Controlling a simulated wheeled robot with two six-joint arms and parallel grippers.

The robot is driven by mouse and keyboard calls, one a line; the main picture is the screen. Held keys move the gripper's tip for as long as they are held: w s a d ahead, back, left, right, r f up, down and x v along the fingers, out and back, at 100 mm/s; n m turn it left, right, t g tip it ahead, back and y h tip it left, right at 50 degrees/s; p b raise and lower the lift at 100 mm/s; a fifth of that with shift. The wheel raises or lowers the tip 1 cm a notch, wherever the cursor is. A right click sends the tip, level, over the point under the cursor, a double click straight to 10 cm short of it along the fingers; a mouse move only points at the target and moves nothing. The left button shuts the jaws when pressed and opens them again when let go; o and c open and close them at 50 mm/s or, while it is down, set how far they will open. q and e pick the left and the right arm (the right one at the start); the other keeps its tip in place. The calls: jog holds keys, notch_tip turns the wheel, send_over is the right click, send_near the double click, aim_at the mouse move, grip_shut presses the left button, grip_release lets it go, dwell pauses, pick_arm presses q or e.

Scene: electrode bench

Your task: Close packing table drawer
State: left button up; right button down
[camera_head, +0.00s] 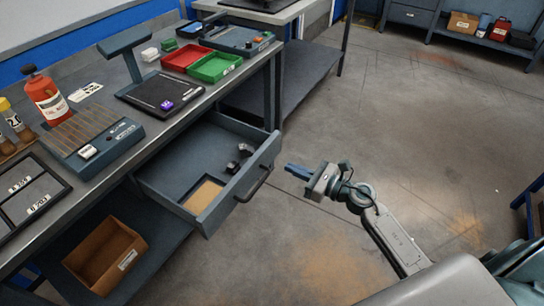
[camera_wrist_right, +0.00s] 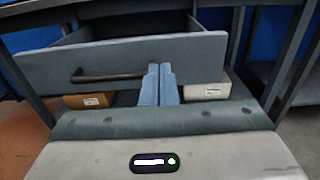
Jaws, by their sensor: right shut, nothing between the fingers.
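The packing table drawer (camera_head: 206,176) is pulled out from under the bench top in the head view. Its grey front panel (camera_head: 238,180) carries a dark bar handle (camera_head: 254,184). A few small dark parts and a tan piece lie inside. My right gripper (camera_head: 288,168) is shut and empty, to the right of the drawer front and apart from it in the head view. In the right wrist view the shut fingers (camera_wrist_right: 158,84) point at the drawer front (camera_wrist_right: 118,64), just right of the handle (camera_wrist_right: 108,76). My left gripper is not in view.
The packing table (camera_head: 160,116) holds a red tray (camera_head: 186,57), a green tray (camera_head: 215,67), a dark scale plate, a red bottle (camera_head: 46,98) and a slotted block. A brown box (camera_head: 106,256) sits on the lower shelf. The floor right of the drawer is clear.

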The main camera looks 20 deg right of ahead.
aim_at(263, 155)
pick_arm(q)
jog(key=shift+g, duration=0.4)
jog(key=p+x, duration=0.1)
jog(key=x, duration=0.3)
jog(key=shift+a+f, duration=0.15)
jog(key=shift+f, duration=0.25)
pick_arm(e)
jog(key=x, duration=0.7)
jog(key=shift+w+a, duration=0.2)
